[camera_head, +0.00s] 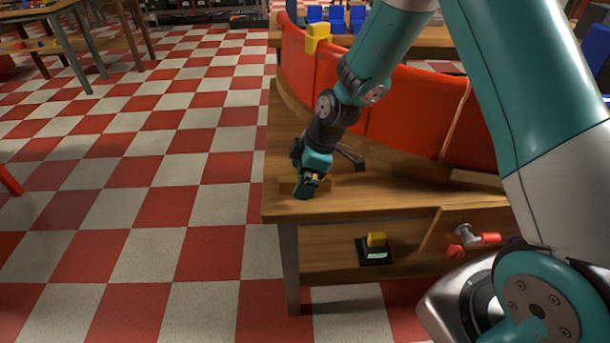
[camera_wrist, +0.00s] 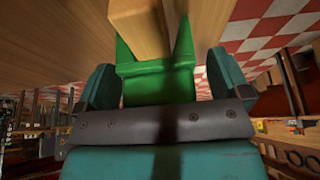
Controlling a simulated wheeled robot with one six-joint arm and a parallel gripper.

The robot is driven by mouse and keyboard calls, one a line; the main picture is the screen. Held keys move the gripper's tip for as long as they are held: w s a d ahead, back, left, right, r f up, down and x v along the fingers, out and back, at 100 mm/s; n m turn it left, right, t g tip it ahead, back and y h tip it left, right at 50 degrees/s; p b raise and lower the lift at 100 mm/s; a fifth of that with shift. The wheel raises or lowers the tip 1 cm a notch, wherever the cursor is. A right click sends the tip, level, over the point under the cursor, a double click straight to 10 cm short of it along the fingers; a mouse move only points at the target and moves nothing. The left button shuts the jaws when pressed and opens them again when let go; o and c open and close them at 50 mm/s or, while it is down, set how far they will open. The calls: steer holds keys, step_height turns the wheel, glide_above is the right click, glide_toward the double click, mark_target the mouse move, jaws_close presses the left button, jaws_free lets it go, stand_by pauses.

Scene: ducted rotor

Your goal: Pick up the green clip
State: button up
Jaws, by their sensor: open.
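The green clip (camera_wrist: 155,88) is in the middle of the wrist view, a U shape with its two arms on either side of a wooden bar (camera_wrist: 140,25). My gripper (camera_wrist: 162,80) is open, with one teal finger on each side of the clip. A gap shows between the clip and the right finger; the left finger is very close to it, and I cannot tell whether they touch. In the head view my gripper (camera_head: 308,180) is low over the near left corner of the wooden table, and the clip cannot be made out there.
The wooden table (camera_head: 400,205) carries a curved red panel (camera_head: 410,110) behind my arm, with a yellow clamp-like piece (camera_head: 318,38) on its top edge. The shelf below holds a black-and-yellow device (camera_head: 376,250) and a red-handled tool (camera_head: 475,240).

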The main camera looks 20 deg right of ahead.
steer(key=shift+c, duration=0.4)
steer(key=c, duration=0.9)
steer(key=shift+r, duration=0.1)
steer(key=shift+r+p, duration=3.25)
steer(key=shift+r, duration=9.25)
